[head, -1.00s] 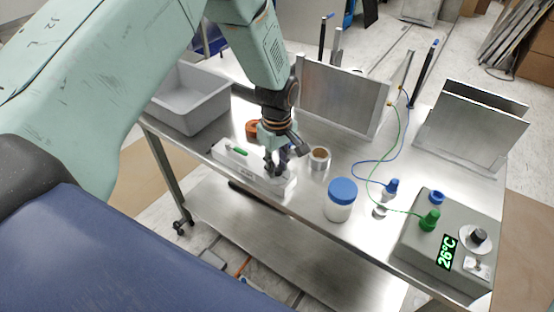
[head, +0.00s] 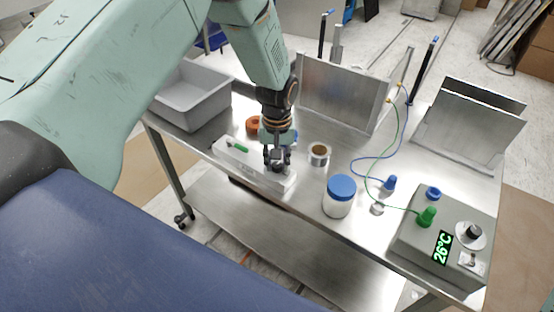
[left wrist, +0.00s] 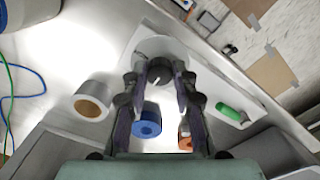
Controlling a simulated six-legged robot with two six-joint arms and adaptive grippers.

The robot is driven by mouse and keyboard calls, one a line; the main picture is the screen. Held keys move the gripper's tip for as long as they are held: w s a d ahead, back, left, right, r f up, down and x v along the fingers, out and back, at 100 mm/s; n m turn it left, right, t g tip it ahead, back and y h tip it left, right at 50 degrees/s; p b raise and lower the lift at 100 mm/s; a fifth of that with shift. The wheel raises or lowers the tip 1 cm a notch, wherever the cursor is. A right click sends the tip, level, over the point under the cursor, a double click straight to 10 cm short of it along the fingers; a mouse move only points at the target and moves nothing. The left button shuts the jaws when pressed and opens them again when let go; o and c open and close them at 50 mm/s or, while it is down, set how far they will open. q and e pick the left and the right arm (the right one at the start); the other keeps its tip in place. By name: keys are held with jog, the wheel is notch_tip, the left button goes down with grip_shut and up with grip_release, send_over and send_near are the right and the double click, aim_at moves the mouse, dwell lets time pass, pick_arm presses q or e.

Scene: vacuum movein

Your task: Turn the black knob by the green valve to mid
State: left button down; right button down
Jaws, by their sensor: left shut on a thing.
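The white box (head: 232,161) lies along the front edge of the metal table, with the green valve (head: 238,147) on its left part. The valve also shows in the left wrist view (left wrist: 232,113). The black knob (left wrist: 160,72) is near the other end of the box, between my fingertips. A pale mark shows on it, but I cannot read its setting. My left gripper (head: 277,165) points down from above and is shut on the knob. It also shows in the left wrist view (left wrist: 158,84). In the head view it mostly hides the knob. My right gripper is not in view.
A metal-coloured roll (head: 319,155), a blue-lidded jar (head: 339,194) and a grey device reading 26°C (head: 418,238) stand to the right. A blue ring (left wrist: 147,122) and an orange ring (head: 253,125) lie behind the box. A grey bin (head: 190,105) is at left.

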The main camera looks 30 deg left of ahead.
aim_at(277, 165)
pick_arm(q)
jog(key=shift+s+f, duration=0.2)
dwell(0.3)
jog(key=c, duration=1.5)
grip_release()
jog(key=o, duration=0.4)
jog(key=shift+w+r, duration=0.1)
jog(key=shift+w, duration=0.05)
jog(key=shift+o, duration=0.2)
notch_tip(277, 165, up, 12)
